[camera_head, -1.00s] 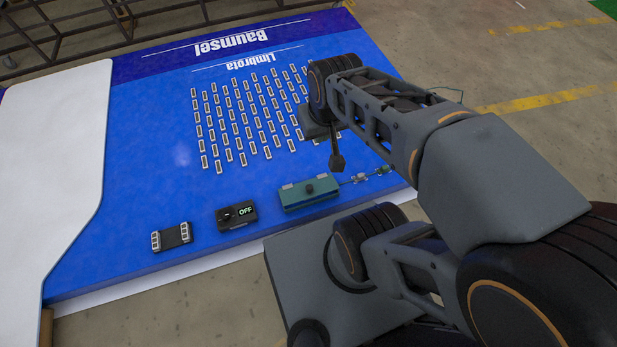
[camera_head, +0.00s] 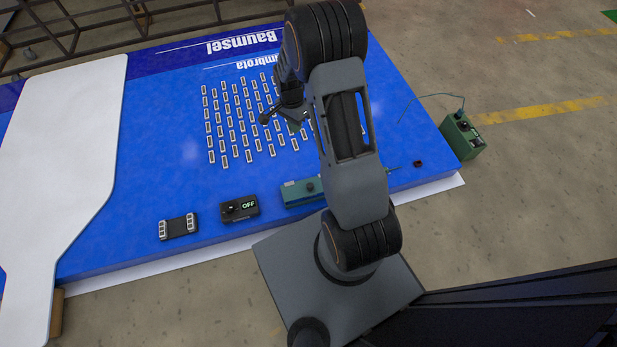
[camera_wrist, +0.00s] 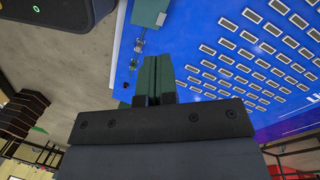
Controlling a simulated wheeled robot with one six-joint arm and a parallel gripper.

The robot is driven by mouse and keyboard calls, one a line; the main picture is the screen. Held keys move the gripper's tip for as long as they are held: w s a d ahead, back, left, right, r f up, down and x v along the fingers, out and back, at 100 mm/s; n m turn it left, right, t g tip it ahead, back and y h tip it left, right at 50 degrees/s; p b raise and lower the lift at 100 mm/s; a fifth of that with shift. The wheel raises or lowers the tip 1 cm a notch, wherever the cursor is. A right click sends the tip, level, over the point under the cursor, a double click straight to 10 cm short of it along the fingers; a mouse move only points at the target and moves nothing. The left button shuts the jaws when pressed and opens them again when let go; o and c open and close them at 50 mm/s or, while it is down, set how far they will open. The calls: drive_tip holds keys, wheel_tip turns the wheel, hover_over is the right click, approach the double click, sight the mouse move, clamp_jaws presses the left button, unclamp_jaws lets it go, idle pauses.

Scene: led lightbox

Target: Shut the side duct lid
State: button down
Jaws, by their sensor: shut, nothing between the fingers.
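No part can be told for certain as the side duct lid. A long teal housing (camera_head: 300,192) with a dark knob lies near the board's front edge, partly hidden behind my arm. I cannot tell whether any lid on it is open or shut. A teal piece also shows at the top of the wrist view (camera_wrist: 150,12), with small connectors (camera_wrist: 139,46) beside it. My gripper (camera_head: 266,118) is above the rows of LED modules (camera_head: 240,125), away from the housing. In the wrist view, its green fingers (camera_wrist: 157,60) are together and empty.
A black box marked OFF (camera_head: 239,208) and a black block with white terminals (camera_head: 178,227) lie along the front edge. A white panel (camera_head: 60,150) covers the left. A green box with a cable (camera_head: 462,137) stands at the right. A small dark-red piece (camera_head: 417,163) lies nearby.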

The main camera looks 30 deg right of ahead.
wheel_tip(320, 180, down, 15)
drive_tip(key=s+d+m+g+p, duration=0.1)
drive_tip(key=d+m+g, duration=0.15)
drive_tip(key=m, duration=0.35)
drive_tip(key=b, duration=0.3)
approach(311, 186)
drive_tip(key=shift+t+y, duration=0.25)
drive_tip(key=shift+y, duration=0.05)
drive_tip(key=x, duration=0.5)
drive_tip(key=shift+w+d+f, duration=0.25)
drive_tip(key=shift+w, duration=0.1)
drive_tip(key=shift+b+x, duration=0.5)
drive_tip(key=shift+x, duration=0.55)
drive_tip(key=shift+s+a+f+b, duration=0.25)
drive_tip(key=shift+s+f+b, duration=0.65)
drive_tip(key=shift+s+f, duration=0.3)
wheel_tip(311, 186, up, 14)
drive_tip(key=p, duration=0.6)
drive_tip(key=shift+r+p, duration=0.2)
drive_tip(key=shift+p, duration=0.15)
